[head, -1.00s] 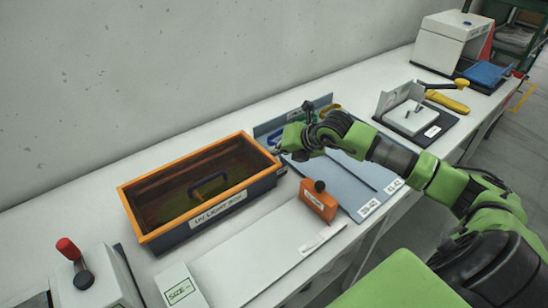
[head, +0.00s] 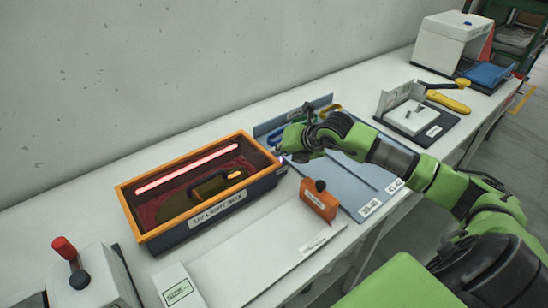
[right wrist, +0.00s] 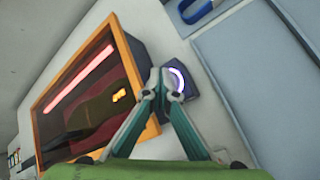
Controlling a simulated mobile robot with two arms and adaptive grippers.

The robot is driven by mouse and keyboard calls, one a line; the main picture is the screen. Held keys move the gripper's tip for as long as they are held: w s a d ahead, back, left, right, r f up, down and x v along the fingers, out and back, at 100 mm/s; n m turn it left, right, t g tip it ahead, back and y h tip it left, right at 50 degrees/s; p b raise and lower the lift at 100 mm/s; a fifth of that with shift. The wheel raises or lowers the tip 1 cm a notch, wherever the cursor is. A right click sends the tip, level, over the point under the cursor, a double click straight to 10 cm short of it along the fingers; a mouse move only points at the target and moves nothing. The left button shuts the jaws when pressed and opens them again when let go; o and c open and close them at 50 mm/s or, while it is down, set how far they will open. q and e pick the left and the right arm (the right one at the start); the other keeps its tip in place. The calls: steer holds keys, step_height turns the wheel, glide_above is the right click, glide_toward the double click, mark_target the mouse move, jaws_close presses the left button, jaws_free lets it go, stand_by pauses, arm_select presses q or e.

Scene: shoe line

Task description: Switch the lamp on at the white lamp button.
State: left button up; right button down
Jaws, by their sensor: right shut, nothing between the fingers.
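The UV light box (head: 205,215) has an orange rim and stands on the white table; its tube lamp (head: 187,168) glows pinkish red. It also shows in the right wrist view (right wrist: 38,128), lamp lit. The white lamp button (right wrist: 178,79) sits on a small dark housing beside the box's end, with a glowing ring around it. My right gripper (right wrist: 165,84) is shut and empty, its fingertips at the button and partly covering it; I cannot tell whether they touch. In the head view the right gripper (head: 281,152) is at the box's right end. My left gripper is not in view.
Inside the box lies a dark item with a bright orange glowing mark (head: 236,175). An orange block (head: 318,203) with a dark knob stands in front, near a blue-grey tray (head: 372,180). A box with a red-knobbed lever (head: 64,247) is at lower left.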

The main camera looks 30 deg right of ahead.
steer(key=shift+r, duration=0.35)
steer(key=shift+r, duration=0.15)
steer(key=shift+r+p, duration=1.55)
steer(key=shift+r, duration=1.4)
steer(key=shift+f, duration=0.1)
